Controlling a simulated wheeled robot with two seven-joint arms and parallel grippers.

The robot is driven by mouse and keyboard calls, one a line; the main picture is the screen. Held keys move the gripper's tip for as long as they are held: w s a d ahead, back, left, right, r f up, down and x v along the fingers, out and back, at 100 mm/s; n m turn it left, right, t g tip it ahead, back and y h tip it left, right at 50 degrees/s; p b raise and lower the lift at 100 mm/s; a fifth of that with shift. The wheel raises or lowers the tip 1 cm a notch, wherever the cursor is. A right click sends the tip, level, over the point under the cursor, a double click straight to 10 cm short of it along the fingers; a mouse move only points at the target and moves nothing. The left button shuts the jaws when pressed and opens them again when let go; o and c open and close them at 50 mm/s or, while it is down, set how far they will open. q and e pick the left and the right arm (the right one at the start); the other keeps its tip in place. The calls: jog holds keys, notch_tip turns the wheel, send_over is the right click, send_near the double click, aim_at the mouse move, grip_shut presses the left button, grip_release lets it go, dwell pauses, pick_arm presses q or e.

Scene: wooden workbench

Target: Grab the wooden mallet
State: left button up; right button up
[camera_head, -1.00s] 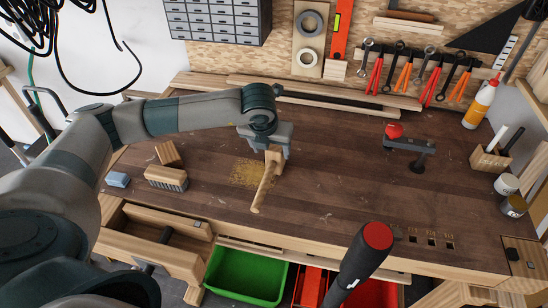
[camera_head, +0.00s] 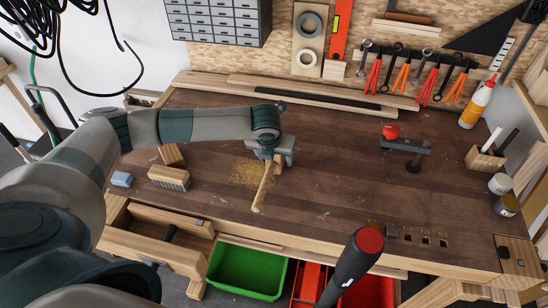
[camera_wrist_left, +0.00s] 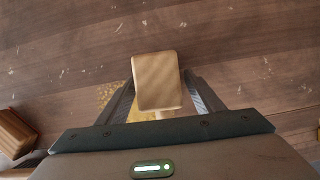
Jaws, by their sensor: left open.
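The wooden mallet (camera_head: 263,187) lies on the workbench, its pale handle pointing toward the front edge. Its head is mostly hidden under my left gripper (camera_head: 277,157) in the head view. In the left wrist view the mallet's block-shaped head (camera_wrist_left: 157,80) sits between the two fingers of my left gripper (camera_wrist_left: 160,100). My right gripper is not in view.
An open drawer (camera_head: 150,245), a green bin (camera_head: 247,272) and a red bin (camera_head: 375,293) are below the front edge.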

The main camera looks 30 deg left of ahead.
pick_arm(q)
jog(key=shift+f, duration=0.15)
jog(key=shift+c, duration=0.2)
jog(key=shift+w, duration=0.1)
jog(key=c, duration=1.4)
jog(key=shift+r, duration=0.2)
jog(key=shift+c, duration=0.2)
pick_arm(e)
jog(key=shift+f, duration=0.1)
